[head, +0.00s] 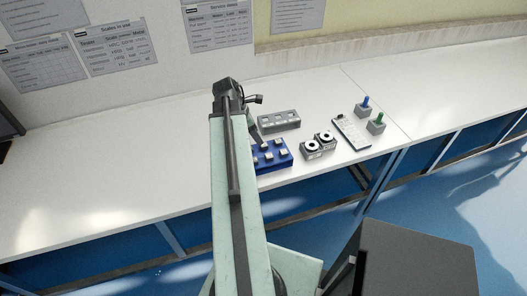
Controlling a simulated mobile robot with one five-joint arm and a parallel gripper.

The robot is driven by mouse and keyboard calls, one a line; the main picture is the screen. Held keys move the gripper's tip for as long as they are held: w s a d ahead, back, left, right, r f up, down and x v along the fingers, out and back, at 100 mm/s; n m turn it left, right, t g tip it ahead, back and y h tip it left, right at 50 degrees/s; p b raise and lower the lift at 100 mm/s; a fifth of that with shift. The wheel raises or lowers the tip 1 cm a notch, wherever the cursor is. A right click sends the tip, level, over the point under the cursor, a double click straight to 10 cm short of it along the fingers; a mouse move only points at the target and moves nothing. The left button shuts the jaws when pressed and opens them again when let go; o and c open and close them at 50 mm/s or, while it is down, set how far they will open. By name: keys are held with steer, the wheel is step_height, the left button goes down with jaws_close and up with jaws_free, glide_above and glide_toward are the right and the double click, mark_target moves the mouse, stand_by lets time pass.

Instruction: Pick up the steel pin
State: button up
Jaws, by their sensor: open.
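I cannot make out the steel pin for certain; it may be too small or hidden behind my arm. My gripper (258,134) is open, tilted down just right of my arm, over or close behind the blue tray (289,161). My arm partly hides it, and its fingertips are too small to tell whether they touch anything. The blue tray holds several small pale metal pieces, and my arm covers its left end.
Behind the tray is a grey block (279,121) with several pale inserts. To the right stand two ring-topped blocks (311,151) (326,141), a pale rack (352,134), and grey blocks with a blue peg (365,101) and a green peg (380,117). The left bench (110,165) is clear.

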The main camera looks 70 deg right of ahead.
mark_target(264, 150)
steer(key=b+x, duration=0.5)
steer(key=x, duration=0.1)
steer(key=shift+f, duration=0.4)
steer(key=shift+r, duration=0.2)
jaws_close()
